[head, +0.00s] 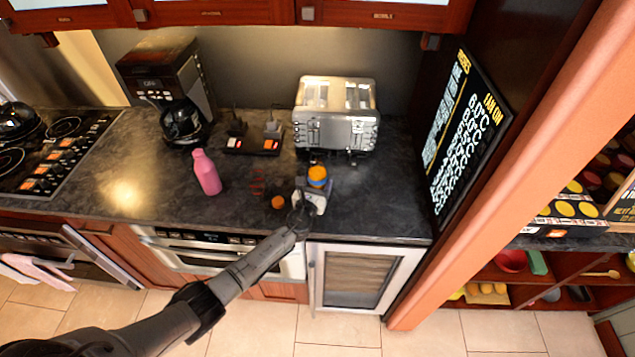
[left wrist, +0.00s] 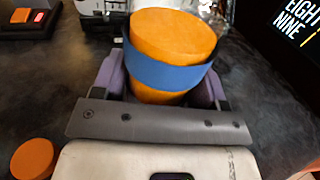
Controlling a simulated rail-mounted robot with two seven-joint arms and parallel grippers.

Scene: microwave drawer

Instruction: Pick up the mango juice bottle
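An orange cylindrical container with a blue band (head: 317,177) is on or just above the dark counter, in front of the toaster; no label reads, so I cannot confirm it is the mango juice bottle. It fills the top middle of the left wrist view (left wrist: 172,40). My left gripper (head: 308,200) is at it, with a purple finger on each side of its lower part (left wrist: 160,92). I cannot tell whether the fingers press on it. A pink bottle (head: 206,172) stands upright to the left, apart from the gripper. My right gripper is not in view.
A small orange round thing (head: 278,202) lies left of my gripper. A silver toaster (head: 337,115) stands behind, a coffee maker (head: 165,85) at the back left. A dark sign board (head: 468,130) stands at right. Counter between pink bottle and stove (head: 45,150) is clear.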

